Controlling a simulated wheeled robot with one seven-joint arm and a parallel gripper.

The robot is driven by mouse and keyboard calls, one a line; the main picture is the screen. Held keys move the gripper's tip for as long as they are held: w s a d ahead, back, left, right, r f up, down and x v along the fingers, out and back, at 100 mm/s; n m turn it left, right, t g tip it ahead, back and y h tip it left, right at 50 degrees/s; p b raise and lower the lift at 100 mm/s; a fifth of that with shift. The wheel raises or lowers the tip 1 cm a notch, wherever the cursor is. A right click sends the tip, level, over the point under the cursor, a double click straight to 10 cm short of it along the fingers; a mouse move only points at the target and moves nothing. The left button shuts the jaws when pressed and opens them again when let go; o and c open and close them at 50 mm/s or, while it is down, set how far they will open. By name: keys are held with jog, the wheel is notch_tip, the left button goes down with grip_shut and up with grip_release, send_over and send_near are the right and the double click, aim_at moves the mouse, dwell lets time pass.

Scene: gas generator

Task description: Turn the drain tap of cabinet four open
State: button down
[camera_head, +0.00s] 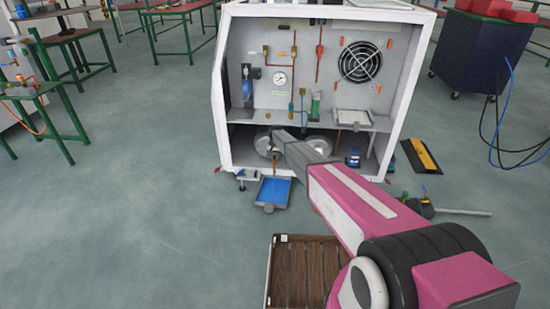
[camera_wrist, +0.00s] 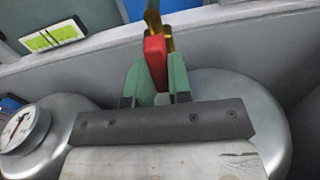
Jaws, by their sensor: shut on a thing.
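The drain tap shows in the wrist view as a red handle (camera_wrist: 155,52) with a brass body (camera_wrist: 153,18) beyond it. My gripper (camera_wrist: 158,84) has two green fingers, shut on the lower end of the red handle, one on each side. In the head view my arm reaches into the lower bay of the open white cabinet (camera_head: 226,90), and my gripper (camera_head: 276,150) is small there, in front of the silver tanks. No number on the cabinet is readable, and the outlet of the tap is hidden.
A silver rounded tank (camera_wrist: 235,110) lies close under my gripper, with a dial gauge (camera_wrist: 20,128) at left. A pale cabinet edge (camera_wrist: 90,55) runs behind the tap. A blue tray (camera_head: 273,191) is on the floor before the cabinet. A wooden pallet (camera_head: 300,270) lies nearer.

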jog(key=shift+n, duration=0.4)
jog(key=c, duration=1)
grip_release()
jog(key=shift+c, duration=0.2)
jog(key=shift+r, duration=0.15)
notch_tip(320, 180, up, 11)
jog(key=shift+f, duration=0.2)
jog(key=s+d+r, duration=0.5)
jog(key=s+d, duration=0.4)
jog(key=s, duration=0.8)
jog(key=s+d+r, duration=0.6)
jog(key=s+d, duration=0.4)
jog(key=s, duration=0.8)
jog(key=s+d+r, duration=0.6)
jog(key=s+d, duration=0.4)
jog(key=s, duration=0.8)
